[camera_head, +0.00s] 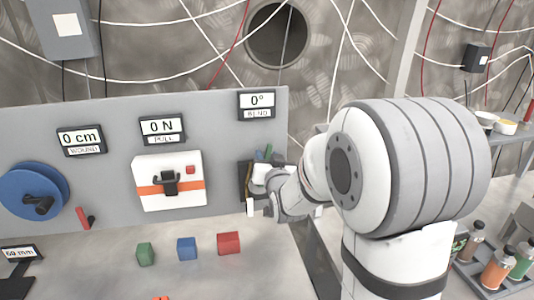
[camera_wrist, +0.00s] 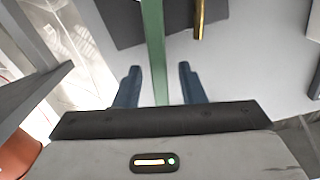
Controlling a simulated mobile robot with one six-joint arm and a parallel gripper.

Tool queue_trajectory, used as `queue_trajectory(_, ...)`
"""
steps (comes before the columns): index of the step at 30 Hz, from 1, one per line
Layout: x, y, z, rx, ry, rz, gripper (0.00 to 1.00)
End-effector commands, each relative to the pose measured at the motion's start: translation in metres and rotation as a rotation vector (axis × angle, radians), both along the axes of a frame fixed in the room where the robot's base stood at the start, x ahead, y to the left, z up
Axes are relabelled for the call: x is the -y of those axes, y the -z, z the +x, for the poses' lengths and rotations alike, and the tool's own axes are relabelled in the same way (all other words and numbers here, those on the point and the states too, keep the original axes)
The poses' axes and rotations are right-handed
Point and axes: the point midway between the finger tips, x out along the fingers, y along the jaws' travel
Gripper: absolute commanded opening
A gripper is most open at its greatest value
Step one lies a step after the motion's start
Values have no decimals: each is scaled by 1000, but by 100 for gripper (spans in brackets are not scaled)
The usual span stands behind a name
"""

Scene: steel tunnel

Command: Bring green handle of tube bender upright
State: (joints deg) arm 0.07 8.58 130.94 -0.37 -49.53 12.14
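The green handle (camera_wrist: 153,45) of the tube bender runs as a long bar between the two blue fingers of my gripper (camera_wrist: 159,78) in the wrist view. The fingers stand apart with a gap on each side of the bar, so my gripper is open around it. In the head view a small green piece of the handle (camera_head: 268,152) shows at the bender (camera_head: 244,180) on the panel's right end, under the "0° BEND" display (camera_head: 257,105). My arm hides much of the bender there. A brass rod (camera_wrist: 200,18) lies right of the handle.
Left on the grey panel (camera_head: 110,180) are a blue reel (camera_head: 30,190) and a white box (camera_head: 168,182) with an orange band. Green (camera_head: 145,254), blue (camera_head: 187,249) and red (camera_head: 229,243) blocks stand on the bench. Bottles (camera_head: 497,267) stand at the far right.

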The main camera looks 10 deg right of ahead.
Motion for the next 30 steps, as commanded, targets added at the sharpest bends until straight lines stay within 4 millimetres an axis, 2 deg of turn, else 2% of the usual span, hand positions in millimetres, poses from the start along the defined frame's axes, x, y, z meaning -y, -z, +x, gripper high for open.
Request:
queue_trajectory(4,0,0,10,0,0,0,36)
queue_trajectory(13,1,1,11,0,1,0,36)
queue_trajectory(26,1,1,11,0,2,0,1)
queue_trajectory(30,1,1,11,0,2,0,0)
